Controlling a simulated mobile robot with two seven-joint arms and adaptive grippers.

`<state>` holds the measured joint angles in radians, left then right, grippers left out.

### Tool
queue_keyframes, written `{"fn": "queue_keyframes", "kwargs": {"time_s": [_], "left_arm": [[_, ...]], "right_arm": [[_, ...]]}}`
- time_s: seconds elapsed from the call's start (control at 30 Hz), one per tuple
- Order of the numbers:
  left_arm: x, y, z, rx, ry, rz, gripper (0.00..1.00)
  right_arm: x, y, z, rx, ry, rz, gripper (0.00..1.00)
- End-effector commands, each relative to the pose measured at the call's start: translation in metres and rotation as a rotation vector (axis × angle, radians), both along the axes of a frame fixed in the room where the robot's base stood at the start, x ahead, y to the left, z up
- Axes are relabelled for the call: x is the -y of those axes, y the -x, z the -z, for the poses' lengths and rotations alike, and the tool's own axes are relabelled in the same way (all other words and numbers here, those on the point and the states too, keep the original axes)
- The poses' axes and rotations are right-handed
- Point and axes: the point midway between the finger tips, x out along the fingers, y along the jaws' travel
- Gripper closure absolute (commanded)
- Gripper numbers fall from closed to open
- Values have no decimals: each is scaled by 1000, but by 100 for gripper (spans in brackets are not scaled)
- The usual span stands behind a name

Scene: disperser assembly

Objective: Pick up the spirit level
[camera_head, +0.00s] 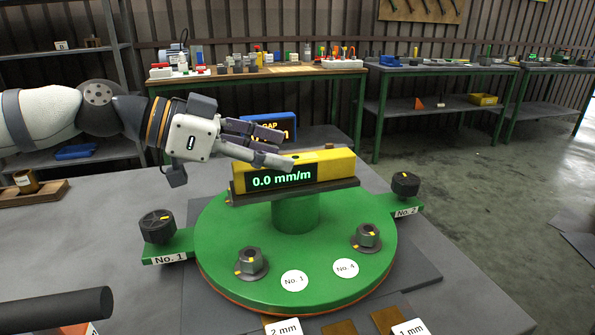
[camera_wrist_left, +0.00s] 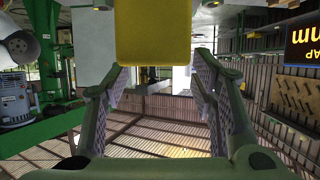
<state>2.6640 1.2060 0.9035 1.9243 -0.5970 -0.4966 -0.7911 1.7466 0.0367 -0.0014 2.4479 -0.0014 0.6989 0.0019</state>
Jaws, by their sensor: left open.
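The spirit level (camera_head: 325,166) is a yellow bar with a black display reading 0.0 mm/m. It lies on a dark plate (camera_head: 300,193) on top of the green pedestal of a round green base (camera_head: 225,255). My left gripper (camera_head: 287,148) is open at the level's left end, with its near finger crossing in front of the level's upper left part. In the left wrist view, the level's yellow end (camera_wrist_left: 152,35) shows at the top middle, between the lines of the two spread fingers (camera_wrist_left: 155,85). Contact cannot be told. My right gripper is not in view.
A blue gap display (camera_head: 285,124) stands behind the gripper. Dark bolts (camera_head: 157,226) and nuts (camera_head: 367,236) sit around the base. A dark cylinder (camera_head: 50,308) lies at the lower left. Loaded benches (camera_head: 340,72) stand behind.

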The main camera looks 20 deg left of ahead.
Motion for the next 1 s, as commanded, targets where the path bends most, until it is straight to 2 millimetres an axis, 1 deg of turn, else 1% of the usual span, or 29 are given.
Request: {"fn": "queue_keyframes", "kwargs": {"time_s": [0.03,0.1,0.2,0.43,0.47,0.5,0.57,0.6,0.67,0.7,1.0], "left_arm": [[9,-3,8,-7,-3,5,48],[20,-8,14,-8,-2,4,48],[31,-17,18,-3,-2,1,48],[34,-19,17,1,-1,-1,48],[34,-19,17,1,-1,-1,51],[34,-19,17,1,-1,-1,60],[34,-19,17,1,-1,-1,73],[34,-19,17,1,-1,-1,82],[33,-19,17,1,-1,-1,96],[33,-19,17,1,-1,-1,100],[33,-19,14,3,0,-1,100]], "right_arm": [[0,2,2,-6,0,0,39],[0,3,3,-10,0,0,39],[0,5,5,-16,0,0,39],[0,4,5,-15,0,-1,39],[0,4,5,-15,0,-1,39],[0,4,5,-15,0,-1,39],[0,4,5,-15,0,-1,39],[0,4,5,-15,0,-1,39],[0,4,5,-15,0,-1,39],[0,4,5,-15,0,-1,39],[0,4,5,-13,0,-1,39]]}}
